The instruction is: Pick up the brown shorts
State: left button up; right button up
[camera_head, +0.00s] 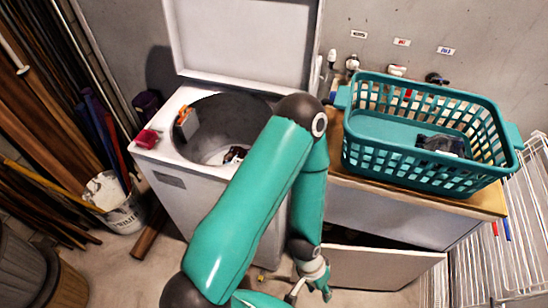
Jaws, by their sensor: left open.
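No garment can be clearly made out as brown shorts. A small dark and light bundle (235,154) lies in the drum of the open top-loading washer (185,185). A dark grey bundle (440,145) lies in the teal laundry basket (365,165). Either is too small to name with certainty. My left arm crosses in front of the washer. My left gripper (310,294) hangs low in front of the cabinet, open, with nothing seen between its fingers. It is apart from both bundles. My right gripper is out of view.
The basket stands on a wooden-topped cabinet (470,202) with its lower door (375,268) swung open. The washer lid (240,35) is up. A red item (147,138) sits on the washer's edge. A white bucket (122,210) and leaning boards are left. A wire rack (520,230) stands right.

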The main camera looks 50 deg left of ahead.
aim_at(235, 154)
jog(key=z, duration=0.55)
jog(key=k, duration=2.15)
jog(key=u, duration=0.8)
jog(key=i, duration=1)
jog(key=z, duration=0.05)
